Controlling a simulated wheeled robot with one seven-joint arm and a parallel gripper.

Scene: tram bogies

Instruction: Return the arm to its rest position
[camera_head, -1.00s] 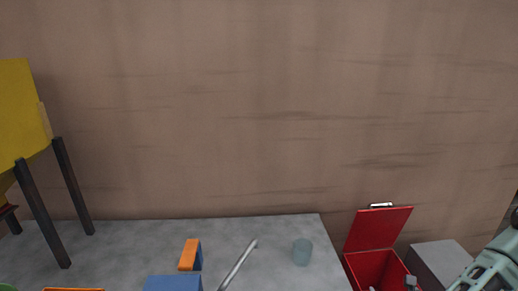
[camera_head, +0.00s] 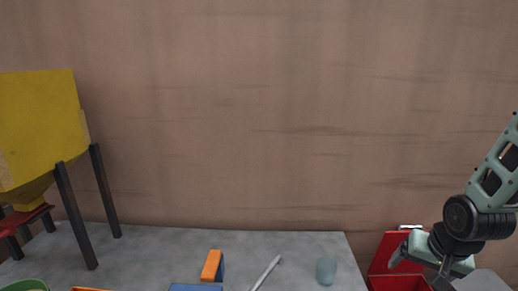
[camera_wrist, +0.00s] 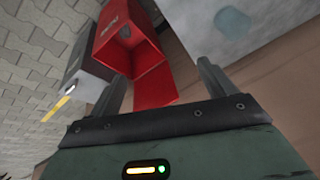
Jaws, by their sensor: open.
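My gripper (camera_wrist: 160,90) is open in the wrist view, with its two dark fingers apart and nothing between them touching. In the head view my arm comes in from the right edge, and my gripper (camera_head: 418,262) is in front of the open red box (camera_head: 398,282). In the wrist view the red box (camera_wrist: 120,45) shows beyond the fingers, with its lid open. What lies inside the box cannot be made out.
A grey table (camera_head: 150,245) holds a translucent cup (camera_head: 326,270), a metal rod (camera_head: 265,273), an orange-and-blue item (camera_head: 212,266) and a blue block (camera_head: 195,287). A yellow hopper (camera_head: 40,130) on dark legs stands at left. A grey box (camera_wrist: 90,75) stands beside the red box.

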